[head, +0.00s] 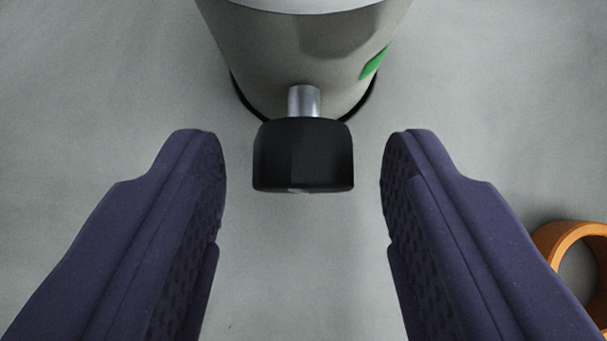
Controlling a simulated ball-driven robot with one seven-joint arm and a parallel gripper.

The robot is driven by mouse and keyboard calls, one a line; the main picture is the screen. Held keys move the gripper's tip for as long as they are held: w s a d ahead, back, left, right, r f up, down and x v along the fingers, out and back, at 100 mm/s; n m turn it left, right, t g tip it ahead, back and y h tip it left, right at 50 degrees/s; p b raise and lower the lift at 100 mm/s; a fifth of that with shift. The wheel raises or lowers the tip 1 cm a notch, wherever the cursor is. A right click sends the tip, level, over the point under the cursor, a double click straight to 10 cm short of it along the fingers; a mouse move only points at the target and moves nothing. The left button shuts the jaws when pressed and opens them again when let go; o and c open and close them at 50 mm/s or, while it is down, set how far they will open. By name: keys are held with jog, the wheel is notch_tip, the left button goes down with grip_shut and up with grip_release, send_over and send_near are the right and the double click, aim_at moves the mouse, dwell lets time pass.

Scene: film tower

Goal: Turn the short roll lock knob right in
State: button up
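The lock knob (303,156) is black and faceted. It sits at the outer end of a bare silver stem (304,101) that comes out of the side of a grey cylinder (290,45). A length of the stem shows between the knob and the cylinder wall. My gripper (303,160) is open, with one dark purple finger on each side of the knob. There is a gap between each finger and the knob, so neither touches it. The top of the cylinder is cut off by the picture edge.
A green mark (374,63) shows on the right side of the cylinder, and a dark ring (243,98) runs around its base. An orange ring-shaped object (560,238) lies at the lower right, partly behind my right finger. The grey surface (110,90) is otherwise clear.

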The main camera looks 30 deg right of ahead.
grip_shut()
jog(key=shift+d, duration=0.15)
jog(key=shift+s+d+f+m+t+y+b, duration=0.1)
jog(key=shift+m+t+y+b, duration=0.35)
jog(key=shift+y+b, duration=0.15)
jog(key=shift+s+d+f+m+t+y+b, duration=0.1)
jog(key=shift+m+t+y+b, duration=0.25)
jog(key=shift+t+y+b, duration=0.15)
jog(key=shift+s+d+f+m+t+y+b, duration=0.1)
jog(key=shift+d+m+t+y+b, duration=0.1)
jog(key=shift+m+t+y+b, duration=0.75)
jog(key=shift+s+d+m+t+y, duration=0.1)
jog(key=shift+m+t+y, duration=0.55)
jog(key=shift+t+y, duration=0.35)
jog(key=shift+f+m+t+y, duration=0.25)
jog(key=shift+m+t+y, duration=0.4)
jog(key=shift+m+t, duration=0.15)
